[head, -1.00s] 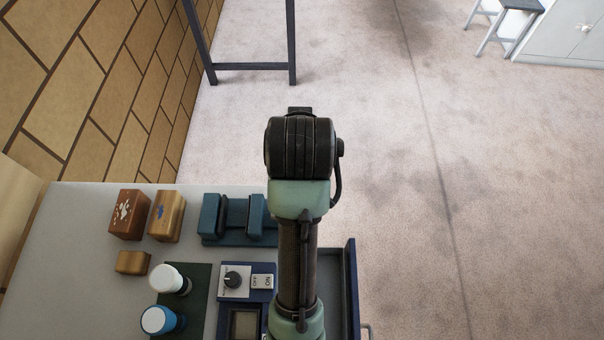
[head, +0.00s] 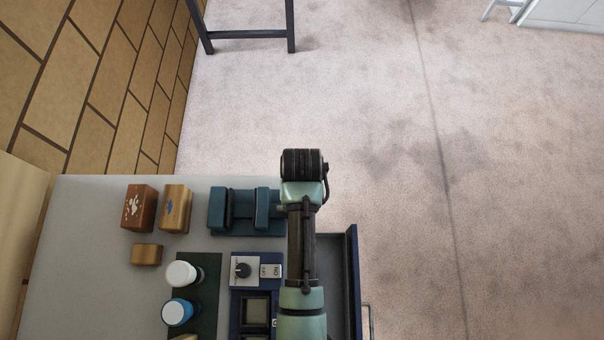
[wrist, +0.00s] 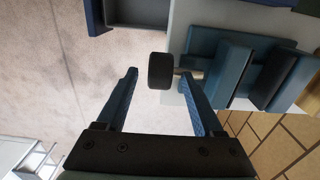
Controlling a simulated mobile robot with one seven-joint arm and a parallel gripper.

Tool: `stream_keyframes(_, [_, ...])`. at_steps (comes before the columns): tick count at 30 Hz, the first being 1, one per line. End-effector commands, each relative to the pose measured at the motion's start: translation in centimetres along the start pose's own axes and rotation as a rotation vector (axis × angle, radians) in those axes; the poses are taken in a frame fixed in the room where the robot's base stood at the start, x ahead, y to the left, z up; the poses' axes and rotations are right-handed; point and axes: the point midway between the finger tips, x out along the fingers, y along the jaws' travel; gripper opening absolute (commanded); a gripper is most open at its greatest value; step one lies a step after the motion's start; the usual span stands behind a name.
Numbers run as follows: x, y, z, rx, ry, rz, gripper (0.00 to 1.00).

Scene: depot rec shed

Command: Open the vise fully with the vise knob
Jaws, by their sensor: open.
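The teal vise (head: 245,222) stands at the back right edge of the worktop in the head view, with a gap between its two jaws. It also shows at the upper right of the wrist view (wrist: 228,72). The black vise knob (wrist: 160,70) sticks out from the vise's side in the wrist view; my arm hides it in the head view. My gripper (wrist: 158,75) is open, with one blue finger on each side of the knob in the picture. I see a gap on both sides and cannot tell how deep the knob sits between the fingers.
A brown box (head: 138,209), a golden box (head: 175,210) and a small golden block (head: 146,254) stand left of the vise. White (head: 182,273) and blue (head: 177,312) lidded jars and a dial panel (head: 245,270) are in front. An open blue drawer (head: 353,285) juts out right.

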Motion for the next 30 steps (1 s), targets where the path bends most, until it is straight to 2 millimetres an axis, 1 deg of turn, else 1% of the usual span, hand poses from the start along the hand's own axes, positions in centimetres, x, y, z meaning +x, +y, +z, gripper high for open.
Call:
stream_keyframes(3, [1.2,0.0,0.0,0.000,-0.001,0.000,0.69])
stream_keyframes(6, [1.8,0.0,-0.1,0.001,0.000,0.000,0.69])
stream_keyframes(16, [2.1,0.0,-0.1,0.000,0.002,0.000,0.69])
stream_keyframes(17, [2.1,0.0,-0.1,0.000,0.002,0.000,0.65])
stream_keyframes(18, [2.1,0.0,-0.1,0.000,0.002,0.000,0.58])
stream_keyframes(26, [2.1,0.0,-0.1,0.000,0.002,0.000,0.11])
stream_keyframes(27, [2.1,0.0,-0.1,0.000,0.002,0.000,0.04])
stream_keyframes(28, [2.1,0.0,-0.1,0.000,0.002,0.000,0.00])
stream_keyframes(30, [2.1,0.0,-0.1,0.000,0.002,0.000,0.00])
